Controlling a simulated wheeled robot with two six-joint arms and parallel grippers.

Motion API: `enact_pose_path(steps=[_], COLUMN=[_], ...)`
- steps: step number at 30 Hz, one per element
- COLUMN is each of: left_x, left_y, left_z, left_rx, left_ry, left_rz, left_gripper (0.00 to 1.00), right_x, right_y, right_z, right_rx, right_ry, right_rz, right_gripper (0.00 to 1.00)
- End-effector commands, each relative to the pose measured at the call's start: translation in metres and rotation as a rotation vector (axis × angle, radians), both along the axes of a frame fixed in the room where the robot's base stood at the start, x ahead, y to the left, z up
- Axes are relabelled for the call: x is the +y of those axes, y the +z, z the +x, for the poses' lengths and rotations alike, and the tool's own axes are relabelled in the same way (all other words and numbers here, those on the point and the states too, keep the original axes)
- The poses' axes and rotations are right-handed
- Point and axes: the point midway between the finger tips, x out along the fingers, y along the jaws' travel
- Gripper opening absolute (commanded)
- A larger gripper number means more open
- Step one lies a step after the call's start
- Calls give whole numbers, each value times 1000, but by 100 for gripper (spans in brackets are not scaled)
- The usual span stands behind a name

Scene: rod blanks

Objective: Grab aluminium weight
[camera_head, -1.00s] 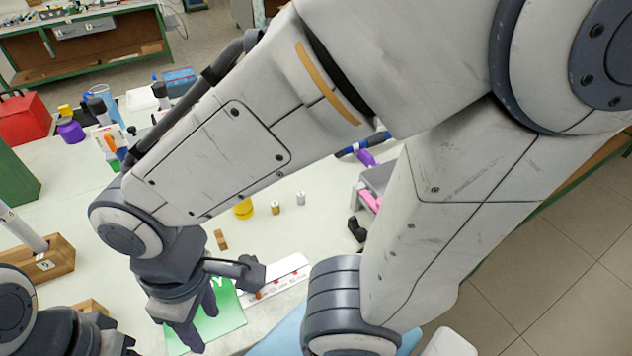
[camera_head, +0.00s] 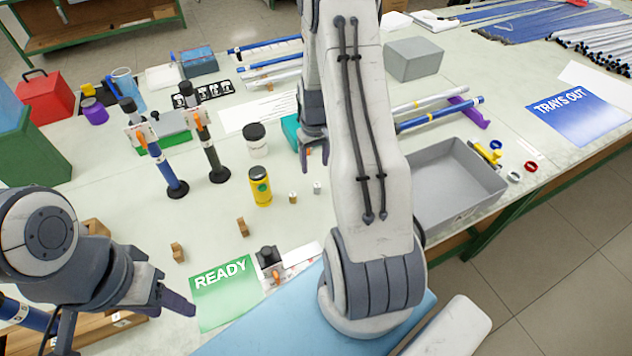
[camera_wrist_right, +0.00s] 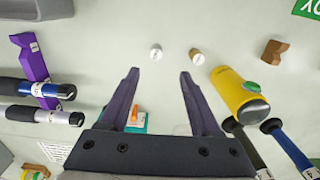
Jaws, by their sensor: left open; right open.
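The aluminium weight (camera_head: 317,187) is a small silvery cylinder standing upright on the table, just in front of my right gripper (camera_head: 314,150). In the right wrist view the aluminium weight (camera_wrist_right: 155,52) shows slightly beyond the fingertips, roughly between the two fingers. My right gripper (camera_wrist_right: 158,78) is open and empty. A similar small brass-coloured weight (camera_head: 293,197) stands close beside it; in the wrist view the brass-coloured weight (camera_wrist_right: 196,56) lies near the right fingertip. My left gripper (camera_head: 178,292) is open and empty at the lower left.
A yellow jar (camera_head: 260,187) and a white jar with a dark lid (camera_head: 256,141) stand left of the weights. A grey tray (camera_head: 470,205) is to the right, beyond my right arm. A green READY card (camera_head: 222,290) lies in front. Wooden blocks (camera_head: 243,228) stand nearby.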

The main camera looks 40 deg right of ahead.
Motion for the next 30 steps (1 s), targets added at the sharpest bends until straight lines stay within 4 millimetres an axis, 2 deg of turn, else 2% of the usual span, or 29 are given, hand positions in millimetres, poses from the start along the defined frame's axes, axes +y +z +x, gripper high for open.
enact_pose_path(steps=[3,9,17,23,30], left_x=[0,0,0,0,0], left_y=[5,12,17,33,37], left_z=[0,0,0,0,0], left_rx=[0,0,0,0,0], left_ry=[0,0,1,1,2], left_rz=[0,0,0,0,0], left_gripper=[50,50,50,50,50], right_x=[-10,-10,-9,-7,-7], right_y=[-14,-44,-62,-84,-108], right_z=[-4,-4,-3,-2,-2], right_rx=[5,4,4,5,3], right_ry=[-19,-19,-18,-18,-19], right_rz=[2,2,2,2,1], right_gripper=[64,64,64,64,64])
